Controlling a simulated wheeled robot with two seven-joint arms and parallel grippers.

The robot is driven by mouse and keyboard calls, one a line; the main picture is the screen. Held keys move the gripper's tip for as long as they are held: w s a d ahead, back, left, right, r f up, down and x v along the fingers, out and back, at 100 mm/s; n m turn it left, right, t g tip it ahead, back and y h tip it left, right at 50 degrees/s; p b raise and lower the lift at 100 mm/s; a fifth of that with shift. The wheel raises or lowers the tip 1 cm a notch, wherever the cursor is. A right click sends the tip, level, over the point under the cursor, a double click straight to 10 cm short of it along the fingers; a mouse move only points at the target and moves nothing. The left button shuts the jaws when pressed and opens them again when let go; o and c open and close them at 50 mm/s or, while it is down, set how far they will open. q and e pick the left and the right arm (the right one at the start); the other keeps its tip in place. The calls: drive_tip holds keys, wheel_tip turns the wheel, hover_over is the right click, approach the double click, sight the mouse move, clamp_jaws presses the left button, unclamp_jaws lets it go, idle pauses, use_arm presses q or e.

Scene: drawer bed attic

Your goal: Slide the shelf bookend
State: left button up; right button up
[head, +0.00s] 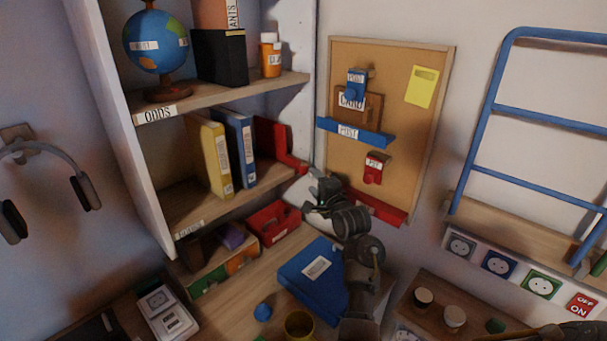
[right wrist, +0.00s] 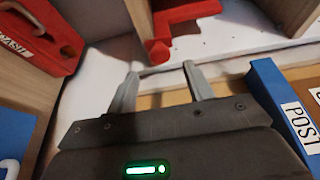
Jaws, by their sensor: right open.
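The red L-shaped bookend (head: 278,143) stands on the middle shelf, to the right of a yellow binder (head: 214,158) and a blue binder (head: 240,147). Its foot reaches right toward the shelf's end. In the right wrist view the red bookend (right wrist: 160,28) lies ahead of the fingertips, with a gap between. My right gripper (head: 312,190) is just right of and below the shelf's right end. In the right wrist view its two fingers (right wrist: 162,72) are apart and nothing is between them.
A corkboard (head: 395,120) with a blue POST bar (head: 352,133) is close on the right. A red box (head: 273,222) and a blue box (head: 312,274) sit below on the desk. The upper shelf holds a globe (head: 156,42).

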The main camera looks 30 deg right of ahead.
sight(305, 171)
drive_tip(key=w, duration=0.6)
drive_tip(key=shift+d+p, duration=0.15)
drive_tip(key=shift+p, duration=0.2)
